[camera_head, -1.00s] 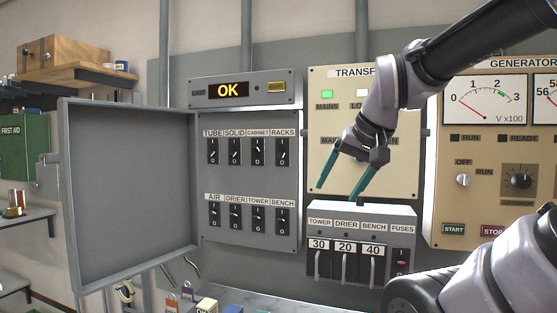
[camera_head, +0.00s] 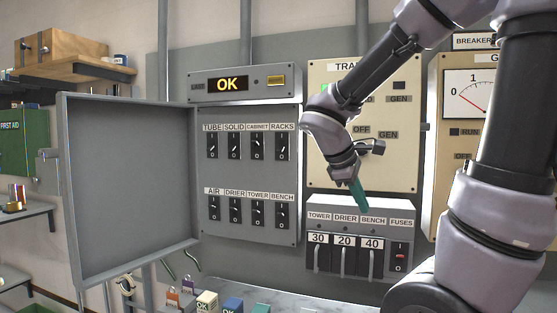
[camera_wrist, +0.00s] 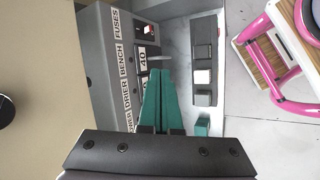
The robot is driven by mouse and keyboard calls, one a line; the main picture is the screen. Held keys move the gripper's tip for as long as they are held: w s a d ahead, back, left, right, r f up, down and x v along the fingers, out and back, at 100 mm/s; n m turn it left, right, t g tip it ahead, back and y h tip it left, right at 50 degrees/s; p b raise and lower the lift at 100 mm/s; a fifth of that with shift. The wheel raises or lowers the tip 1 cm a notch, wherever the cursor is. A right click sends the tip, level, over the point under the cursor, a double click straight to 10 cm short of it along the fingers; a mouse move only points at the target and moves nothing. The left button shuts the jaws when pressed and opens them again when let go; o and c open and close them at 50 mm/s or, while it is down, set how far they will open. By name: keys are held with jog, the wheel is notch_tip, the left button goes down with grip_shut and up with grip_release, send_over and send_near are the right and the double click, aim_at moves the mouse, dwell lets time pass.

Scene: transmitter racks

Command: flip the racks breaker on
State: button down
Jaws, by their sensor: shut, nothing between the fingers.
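The racks breaker (camera_head: 282,146) is the rightmost black switch in the upper row of the open grey breaker panel (camera_head: 248,178), under the label RACKS. Its lever is too small to tell its position surely. My gripper (camera_head: 361,203), with teal fingers, is to the right of that panel and lower than the racks breaker, at the top edge of the fuse box. It points down and is shut, with nothing held. In the wrist view the fingers (camera_wrist: 160,78) lie together beside the fuse box; the breaker panel is not recognisable there.
The panel's grey door (camera_head: 130,190) stands open to the left. The fuse box (camera_head: 360,207) with handles marked 30, 20 and 40 is below my gripper. A beige transfer panel (camera_head: 400,150) is behind my arm. Small blocks (camera_head: 207,301) lie on the bench below.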

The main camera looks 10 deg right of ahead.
jog(key=w+r+n+t+h, duration=0.1)
jog(key=w+n+h, duration=0.2)
jog(key=w+n, duration=0.2)
jog(key=n+t, duration=1.4)
jog(key=n, duration=0.2)
send_near(281, 150)
jog(key=f, duration=0.1)
jog(key=s+a+f, duration=0.1)
jog(key=shift+a+f+h, duration=0.25)
jog(key=shift+f+h, duration=0.05)
jog(key=x, duration=1)
jog(key=shift+d+f, duration=0.1)
jog(key=shift+g, duration=0.4)
jog(key=shift+s+g, duration=0.1)
jog(key=shift+g, duration=0.2)
